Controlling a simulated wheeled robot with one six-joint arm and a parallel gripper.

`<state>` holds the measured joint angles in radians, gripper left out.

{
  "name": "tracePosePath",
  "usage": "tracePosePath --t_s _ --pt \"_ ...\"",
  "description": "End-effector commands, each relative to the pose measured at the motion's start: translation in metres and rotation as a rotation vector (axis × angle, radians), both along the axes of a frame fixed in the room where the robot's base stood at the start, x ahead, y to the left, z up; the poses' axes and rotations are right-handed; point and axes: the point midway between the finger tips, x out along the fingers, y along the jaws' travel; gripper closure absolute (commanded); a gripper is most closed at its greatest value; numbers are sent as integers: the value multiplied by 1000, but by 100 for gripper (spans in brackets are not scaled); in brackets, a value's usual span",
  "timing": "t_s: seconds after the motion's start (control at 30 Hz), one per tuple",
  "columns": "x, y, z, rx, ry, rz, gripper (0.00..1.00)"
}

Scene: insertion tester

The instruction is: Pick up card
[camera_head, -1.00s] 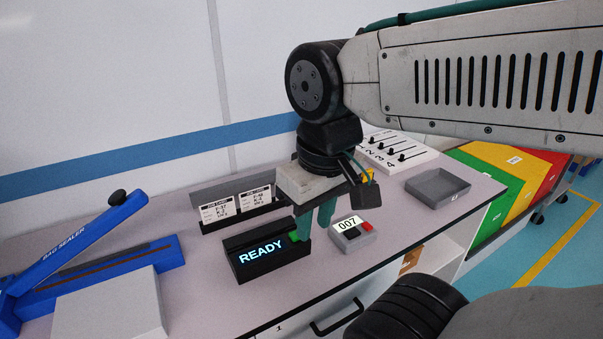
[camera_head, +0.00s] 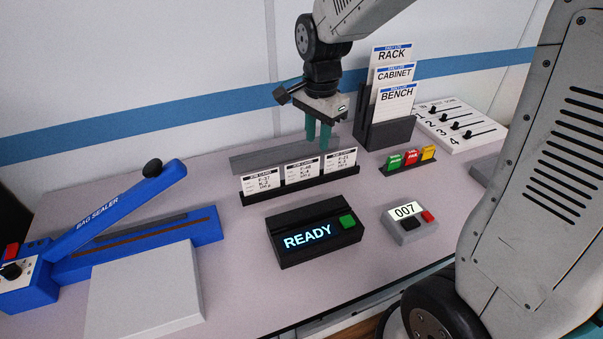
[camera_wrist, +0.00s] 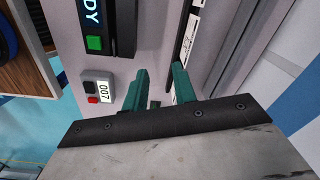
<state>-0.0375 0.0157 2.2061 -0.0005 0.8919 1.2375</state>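Three white printed job cards stand upright in a black holder (camera_head: 300,188): a left card (camera_head: 261,183), a middle card (camera_head: 301,171) and a right card (camera_head: 341,161). My gripper (camera_head: 318,134) hangs fingers down above the holder's right part, near the right card. Its teal fingers are apart, with nothing visibly held. In the wrist view, my gripper (camera_wrist: 159,80) also shows its fingers spread, and the holder (camera_wrist: 183,45) runs up from beside the right finger.
A black READY device (camera_head: 315,235) with a green button and a grey 007 counter (camera_head: 408,222) stand in front. Behind right are a sign rack (camera_head: 385,133), small coloured tags (camera_head: 410,158) and a slider panel (camera_head: 460,125). A blue bag sealer (camera_head: 130,240) is left.

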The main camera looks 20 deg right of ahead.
Motion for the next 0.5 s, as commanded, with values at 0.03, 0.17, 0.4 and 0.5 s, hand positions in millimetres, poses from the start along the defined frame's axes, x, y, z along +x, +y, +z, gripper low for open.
tracePosePath --t_s 0.03,0.17,0.4,0.5 --pt "15 3 -16 1 14 -71 73" --pt "43 8 -47 3 23 -241 73" --pt "62 13 -76 4 29 -370 73" --pt "62 13 -87 4 31 -375 73"
